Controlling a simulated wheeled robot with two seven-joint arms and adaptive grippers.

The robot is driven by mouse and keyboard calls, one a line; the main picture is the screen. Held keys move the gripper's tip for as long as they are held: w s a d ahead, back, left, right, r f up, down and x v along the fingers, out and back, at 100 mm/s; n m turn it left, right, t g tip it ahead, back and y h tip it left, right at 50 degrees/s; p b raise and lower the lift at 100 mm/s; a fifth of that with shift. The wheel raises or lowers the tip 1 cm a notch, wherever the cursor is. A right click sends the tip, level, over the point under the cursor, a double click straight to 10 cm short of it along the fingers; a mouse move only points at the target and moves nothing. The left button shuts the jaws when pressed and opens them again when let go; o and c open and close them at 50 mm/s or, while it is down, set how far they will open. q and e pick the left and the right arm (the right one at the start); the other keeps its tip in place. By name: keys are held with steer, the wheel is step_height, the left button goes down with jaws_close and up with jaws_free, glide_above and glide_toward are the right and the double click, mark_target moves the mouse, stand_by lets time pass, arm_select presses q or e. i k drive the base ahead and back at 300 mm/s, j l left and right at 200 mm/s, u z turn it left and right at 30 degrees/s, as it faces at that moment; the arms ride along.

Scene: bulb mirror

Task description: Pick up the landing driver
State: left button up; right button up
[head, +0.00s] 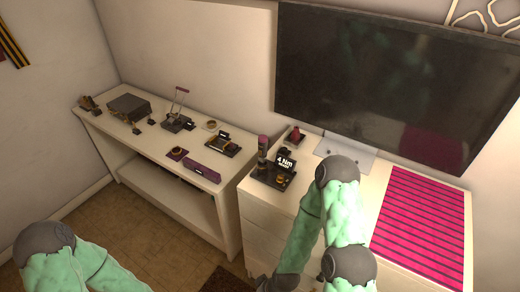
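A dark upright tool with a purple top (263,146) stands on a black base (271,179) on the white drawer unit; it looks like a driver, but I cannot tell for certain that it is the landing driver. A small black sign reading "4 Nm" (285,162) is beside it on the same base. My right arm is in front of the drawer unit. A dark part at its end, perhaps my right gripper (277,283), is cut by the bottom edge, and its fingers cannot be made out. My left arm is at the lower left, and its gripper is out of view.
A white side table (143,142) on the left holds a grey box (129,107), a purple-handled stand (178,120), a purple block (202,171) and other small items. A large dark screen (390,80) stands behind a pink striped mat (424,225). A red item (295,134) sits in a small tray.

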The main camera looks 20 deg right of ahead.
mark_target(262, 139)
steer(key=z, duration=0.45)
steer(key=j+z, duration=0.1)
steer(key=z, duration=0.35)
steer(key=j+z, duration=0.1)
steer(key=z, duration=0.8)
steer(key=k+j+z, duration=0.35)
steer(key=k+j, duration=0.4)
